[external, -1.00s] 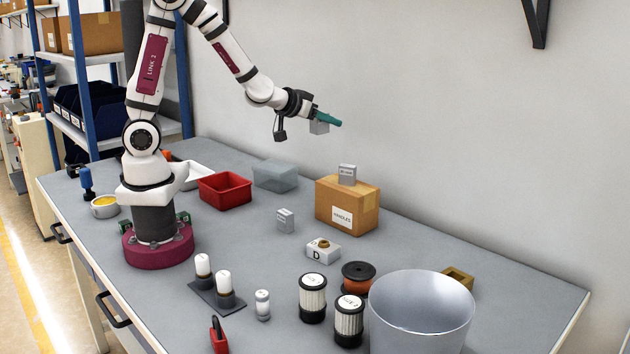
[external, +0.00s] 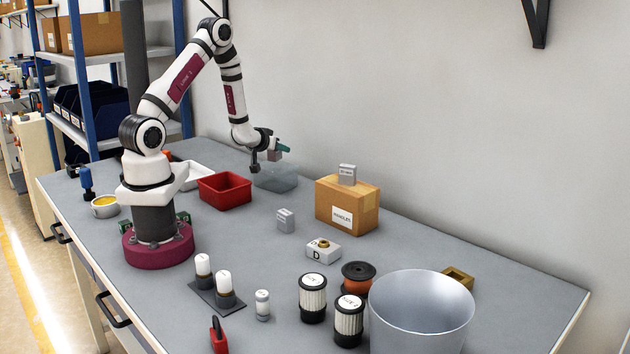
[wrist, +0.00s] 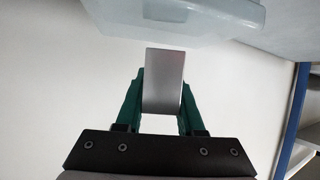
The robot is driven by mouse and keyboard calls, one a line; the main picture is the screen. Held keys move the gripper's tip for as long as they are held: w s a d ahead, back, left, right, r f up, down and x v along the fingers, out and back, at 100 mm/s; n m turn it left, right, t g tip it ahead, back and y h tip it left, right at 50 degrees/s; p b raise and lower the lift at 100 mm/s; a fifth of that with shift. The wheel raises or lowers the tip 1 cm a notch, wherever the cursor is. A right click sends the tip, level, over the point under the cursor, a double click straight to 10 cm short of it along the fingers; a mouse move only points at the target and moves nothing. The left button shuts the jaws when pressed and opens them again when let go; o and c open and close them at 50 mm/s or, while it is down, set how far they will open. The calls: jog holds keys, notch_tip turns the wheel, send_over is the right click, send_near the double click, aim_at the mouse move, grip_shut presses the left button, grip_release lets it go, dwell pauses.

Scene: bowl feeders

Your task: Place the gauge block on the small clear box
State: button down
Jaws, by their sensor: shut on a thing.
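My gripper (external: 281,150) is shut on a grey gauge block (external: 274,156) and holds it up near the back of the table. In the wrist view the block (wrist: 163,82) sits between the two green fingers of my gripper (wrist: 162,88). The small clear box (external: 275,180) stands on the table by the wall, just below the gripper in the external view. It also shows across the top of the wrist view (wrist: 150,22). Any gap between block and box is hard to tell.
A red bin (external: 225,190) stands left of the clear box, with a white tray (external: 190,176) behind it. A cardboard box (external: 335,208) carries another grey block (external: 347,174). A similar grey block (external: 285,221) stands on the table. Filters and a large bucket (external: 420,315) fill the front right.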

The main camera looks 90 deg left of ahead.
jog(key=shift+f, duration=0.75)
jog(key=shift+f, duration=0.1)
jog(key=c, duration=0.5)
grip_release()
jog(key=shift+d+r, duration=0.1)
jog(key=shift+r, duration=0.1)
jog(key=v, duration=0.7)
jog(key=shift+d, duration=0.2)
